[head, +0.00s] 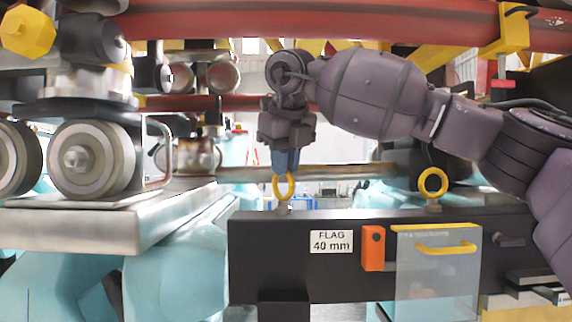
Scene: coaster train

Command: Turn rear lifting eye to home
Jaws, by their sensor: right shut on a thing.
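Two yellow ring-shaped lifting eyes stand on top of a black beam (300,262). My right gripper (285,170) points down, its blue fingertips shut on the top of the left lifting eye (284,192). I cannot tell from the picture which of the two is the rear one. My left gripper is not in view.
The beam's front carries a "FLAG 40 mm" label (331,242), an orange block (373,248) and a clear panel with a yellow handle (445,248). Wheels (90,160) on a pale plate stand at left. Red tubes (320,22) cross overhead, close above my right arm.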

